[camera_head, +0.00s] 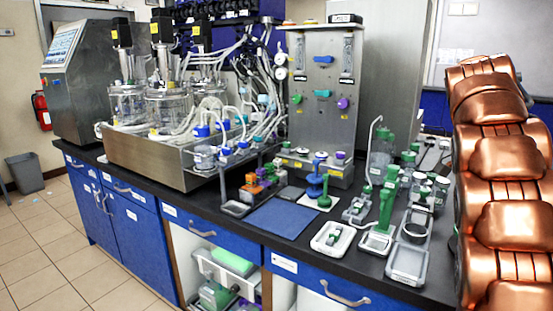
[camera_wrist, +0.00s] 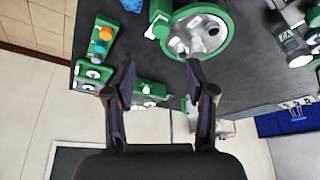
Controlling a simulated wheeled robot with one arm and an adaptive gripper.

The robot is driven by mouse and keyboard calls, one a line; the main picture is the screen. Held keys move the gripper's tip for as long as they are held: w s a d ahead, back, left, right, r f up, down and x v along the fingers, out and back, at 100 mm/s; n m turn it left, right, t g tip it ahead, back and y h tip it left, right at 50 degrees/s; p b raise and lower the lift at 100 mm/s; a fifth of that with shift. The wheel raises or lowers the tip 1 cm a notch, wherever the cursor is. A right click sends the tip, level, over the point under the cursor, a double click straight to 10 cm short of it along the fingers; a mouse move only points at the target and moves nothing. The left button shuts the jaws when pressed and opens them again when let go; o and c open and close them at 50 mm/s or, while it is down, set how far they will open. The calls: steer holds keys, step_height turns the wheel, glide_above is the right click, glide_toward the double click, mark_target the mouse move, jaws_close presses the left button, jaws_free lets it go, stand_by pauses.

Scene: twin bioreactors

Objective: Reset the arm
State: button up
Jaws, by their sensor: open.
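My copper-coloured arm (camera_head: 503,190) rises along the right edge of the head view, in front of the bench's right end. My gripper is outside the head view. In the wrist view my gripper (camera_wrist: 158,76) is open, its two dark fingers spread apart with nothing held between them. Beyond the fingertips is a dark bench top with a round green-rimmed vessel (camera_wrist: 222,45) showing clear and grey parts inside. A green-framed piece with orange and blue knobs (camera_wrist: 97,50) is left of the fingers. I cannot tell how far the fingertips are above these things.
The black bench (camera_head: 425,290) carries a blue mat (camera_head: 277,218), small trays (camera_head: 407,264), green-handled tools (camera_head: 387,205) and glassware. Glass bioreactors (camera_head: 168,108) with tubing stand at the back left, beside a steel panel (camera_head: 322,105). Open tiled floor (camera_head: 50,235) lies front left, with a grey bin (camera_head: 24,172).

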steer(key=s+a+f+n+g+y, duration=0.1)
steer(key=s+a+f+n+y, duration=0.1)
steer(key=s+a+f+n, duration=1.15)
steer(key=s+a+f+n+g+y, duration=0.2)
steer(key=s+a+f+n, duration=0.3)
steer(key=s+a+f, duration=0.95)
steer(key=s+a+r+p, duration=0.1)
steer(key=a+r+p, duration=0.1)
steer(key=r+p, duration=0.5)
steer(key=s+a+r+t+p, duration=0.1)
steer(key=a+r+p, duration=0.1)
steer(key=r+p, duration=0.5)
step_height(320, 180, up, 6)
steer(key=shift+s+f, duration=0.1)
steer(key=shift+s, duration=0.2)
